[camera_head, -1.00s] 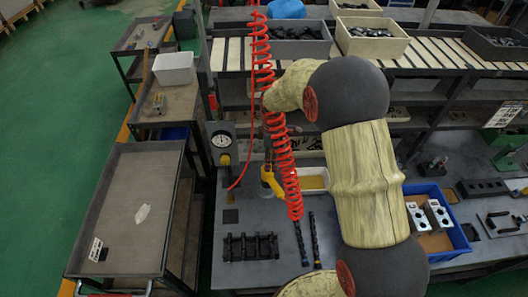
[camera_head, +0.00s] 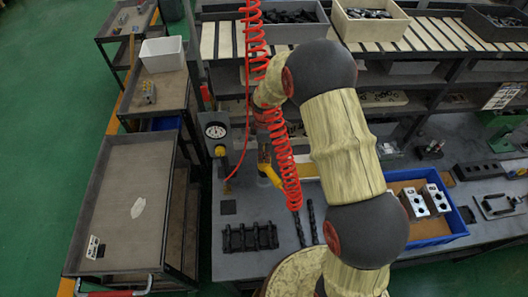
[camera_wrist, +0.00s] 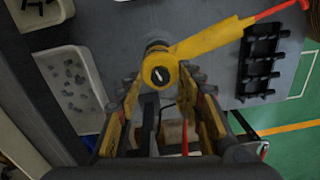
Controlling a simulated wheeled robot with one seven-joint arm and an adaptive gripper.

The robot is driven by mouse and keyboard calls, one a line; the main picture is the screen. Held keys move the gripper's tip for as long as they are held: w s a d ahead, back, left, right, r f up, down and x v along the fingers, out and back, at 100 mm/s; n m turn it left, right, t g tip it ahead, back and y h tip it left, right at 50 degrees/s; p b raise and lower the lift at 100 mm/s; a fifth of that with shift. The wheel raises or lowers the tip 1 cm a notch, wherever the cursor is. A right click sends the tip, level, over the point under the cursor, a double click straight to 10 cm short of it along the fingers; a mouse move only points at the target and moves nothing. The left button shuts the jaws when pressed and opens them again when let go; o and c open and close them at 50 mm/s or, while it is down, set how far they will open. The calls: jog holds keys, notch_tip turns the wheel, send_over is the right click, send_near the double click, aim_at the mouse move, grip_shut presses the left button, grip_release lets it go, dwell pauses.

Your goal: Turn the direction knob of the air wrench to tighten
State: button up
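The yellow air wrench (camera_wrist: 205,40) lies across the upper wrist view, its handle running to the upper right into a red hose. A dark round knob (camera_wrist: 161,75) with a pale slot mark is on the face of its head. My gripper (camera_wrist: 163,82) is open, with one finger on each side of the knob and nothing visibly between them. I cannot tell whether a finger touches the wrench head. In the head view the wrench (camera_head: 269,174) stands on the grey bench, partly behind the red coiled hose. There my gripper is mostly hidden by the hose and my arm.
A black rack (camera_head: 250,237) and two dark rods (camera_head: 305,225) lie in front of the wrench. A gauge (camera_head: 216,131) stands to its left. A blue bin (camera_head: 458,219) with metal blocks is to the right. A parts bin (camera_wrist: 74,88) is left in the wrist view.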

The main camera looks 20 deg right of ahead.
jog(key=shift+c, duration=1.2)
grip_shut()
